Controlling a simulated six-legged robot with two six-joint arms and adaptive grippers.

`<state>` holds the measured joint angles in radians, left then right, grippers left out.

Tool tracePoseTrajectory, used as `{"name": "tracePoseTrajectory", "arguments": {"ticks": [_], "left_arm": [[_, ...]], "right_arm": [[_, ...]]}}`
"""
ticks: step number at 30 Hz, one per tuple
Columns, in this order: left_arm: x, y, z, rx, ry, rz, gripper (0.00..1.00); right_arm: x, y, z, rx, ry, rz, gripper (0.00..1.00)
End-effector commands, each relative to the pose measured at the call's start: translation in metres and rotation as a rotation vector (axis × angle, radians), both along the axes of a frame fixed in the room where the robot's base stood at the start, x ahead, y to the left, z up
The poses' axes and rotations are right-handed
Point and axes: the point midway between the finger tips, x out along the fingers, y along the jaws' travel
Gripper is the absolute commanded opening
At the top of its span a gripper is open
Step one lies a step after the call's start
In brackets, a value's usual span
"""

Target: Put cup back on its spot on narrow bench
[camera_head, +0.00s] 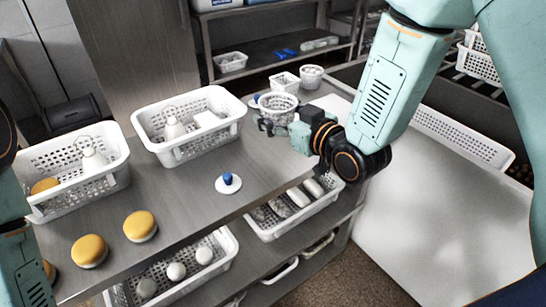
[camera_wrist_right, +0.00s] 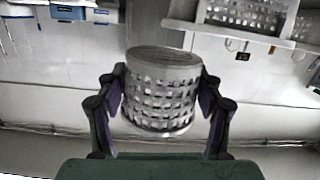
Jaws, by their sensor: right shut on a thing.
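A white perforated cup (camera_head: 279,107) is at the far right end of the grey narrow bench (camera_head: 190,215). My right gripper (camera_head: 272,126) reaches it from the right and is shut on it. In the right wrist view the cup (camera_wrist_right: 162,98) sits between the two dark fingers, its closed round end toward the top. I cannot tell whether the cup touches the bench. My left arm shows at the left edge; its gripper is out of view.
Two white baskets (camera_head: 222,98) (camera_head: 122,172) with bottles stand along the bench's back. A white disc with a blue knob (camera_head: 229,184) and yellow-topped round items (camera_head: 140,226) lie in front. Small white baskets (camera_head: 311,77) stand behind the cup. Baskets fill the shelf below.

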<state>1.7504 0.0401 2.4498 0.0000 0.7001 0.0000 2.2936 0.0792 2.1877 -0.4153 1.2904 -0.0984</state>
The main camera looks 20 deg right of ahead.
Motion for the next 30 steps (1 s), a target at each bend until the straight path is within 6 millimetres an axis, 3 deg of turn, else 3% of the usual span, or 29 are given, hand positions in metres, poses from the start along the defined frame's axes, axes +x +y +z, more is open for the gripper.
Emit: {"name": "tracePoseTrajectory", "arguments": {"ticks": [6, 14, 21, 30], "left_arm": [[0.0, 0.0, -0.011, 0.0, 0.001, 0.0, 0.4], [0.0, 0.0, -0.015, 0.0, 0.001, 0.0, 0.4], [0.0, 0.0, -0.023, 0.0, 0.001, 0.0, 0.4], [0.0, 0.0, -0.023, 0.0, 0.001, 0.0, 0.4]], "right_arm": [[0.0, -0.003, -0.044, 0.004, 0.005, -0.005, 0.08], [0.0, -0.002, -0.064, 0.003, 0.003, -0.004, 0.08], [0.0, -0.001, -0.096, 0.003, 0.004, -0.004, 0.08], [0.0, 0.001, -0.097, 0.003, 0.002, -0.004, 0.08]]}}
